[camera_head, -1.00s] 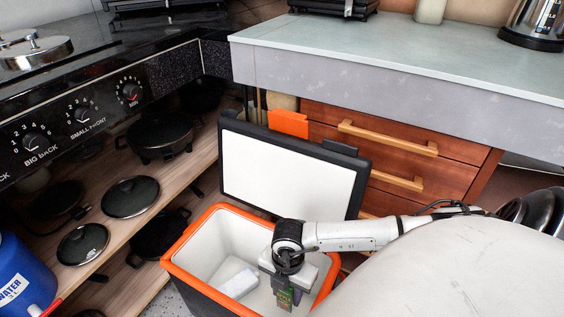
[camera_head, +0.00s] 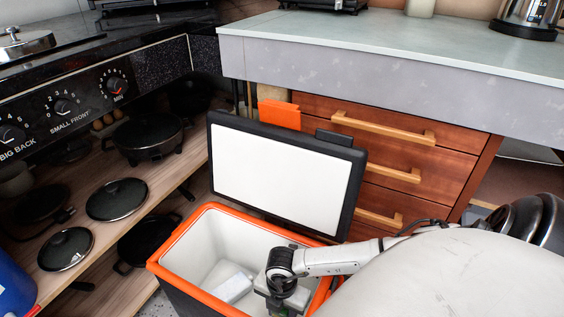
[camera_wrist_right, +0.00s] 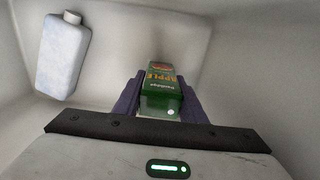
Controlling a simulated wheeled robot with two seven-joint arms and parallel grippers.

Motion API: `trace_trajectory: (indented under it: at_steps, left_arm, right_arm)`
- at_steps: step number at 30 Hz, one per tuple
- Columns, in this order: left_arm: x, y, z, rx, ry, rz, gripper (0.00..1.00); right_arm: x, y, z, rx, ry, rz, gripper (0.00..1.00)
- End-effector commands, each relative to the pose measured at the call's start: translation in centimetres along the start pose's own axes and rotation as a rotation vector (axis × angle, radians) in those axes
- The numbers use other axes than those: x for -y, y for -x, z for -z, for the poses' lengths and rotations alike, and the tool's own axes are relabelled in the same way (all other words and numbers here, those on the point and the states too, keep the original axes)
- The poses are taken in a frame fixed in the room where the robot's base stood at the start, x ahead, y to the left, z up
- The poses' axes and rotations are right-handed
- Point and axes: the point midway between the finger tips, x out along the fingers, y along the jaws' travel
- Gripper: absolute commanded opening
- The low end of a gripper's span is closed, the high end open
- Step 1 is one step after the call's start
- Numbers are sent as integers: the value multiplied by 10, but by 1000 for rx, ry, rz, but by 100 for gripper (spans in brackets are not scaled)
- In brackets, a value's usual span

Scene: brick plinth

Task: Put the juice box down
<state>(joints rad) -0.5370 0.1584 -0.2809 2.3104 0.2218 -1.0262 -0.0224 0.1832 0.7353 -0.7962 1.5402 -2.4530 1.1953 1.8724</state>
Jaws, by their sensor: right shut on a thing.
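The juice box, a small green carton marked "APPLE" (camera_wrist_right: 162,92), is between the fingers of my right gripper (camera_wrist_right: 160,98) in the right wrist view. The gripper is shut on it. In the head view my right gripper (camera_head: 284,298) is lowered into the open cooler box with the orange rim (camera_head: 175,236), near its right side. The carton is hidden there by my wrist and the frame edge. I cannot tell whether it touches the cooler's floor. My left gripper is not in view.
A white bottle-shaped pack (camera_head: 233,287) lies in the cooler left of my gripper, also at upper left in the wrist view (camera_wrist_right: 60,55). The cooler's lid (camera_head: 285,180) stands open behind. Wooden drawers (camera_head: 420,160) and a shelf of pans (camera_head: 150,140) flank it.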

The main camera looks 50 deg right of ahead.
Motion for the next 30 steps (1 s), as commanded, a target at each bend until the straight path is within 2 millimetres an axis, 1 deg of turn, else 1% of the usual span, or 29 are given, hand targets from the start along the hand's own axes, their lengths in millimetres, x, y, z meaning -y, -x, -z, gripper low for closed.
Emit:
trace_trajectory:
  at_steps: [2,3,5,6,14,17,20,23,25,30]
  left_arm:
    - [0,-1,0,-3,1,-2,81]
    - [0,0,1,-6,2,-3,81]
    - [-1,0,2,-7,2,-3,81]
    - [-1,0,2,-7,2,-3,81]
    - [0,0,2,-8,1,-2,81]
    - [-1,2,3,-7,0,-1,81]
    - [0,6,6,0,-5,8,81]
    - [5,8,2,25,-13,28,81]
    - [9,10,-6,15,14,48,81]
    - [14,21,-2,-41,42,82,81]
  right_arm:
    - [0,-3,0,0,-1,-1,5]
    - [0,-4,0,0,0,0,39]
    - [0,-3,0,0,0,0,49]
    - [0,-3,0,0,0,0,56]
    - [0,-3,0,0,0,1,56]
    - [0,2,0,0,0,1,56]
    - [0,15,0,0,0,0,56]
    - [0,36,0,1,0,-1,56]
    - [0,52,0,-1,0,-1,56]
    - [0,88,0,0,1,0,56]
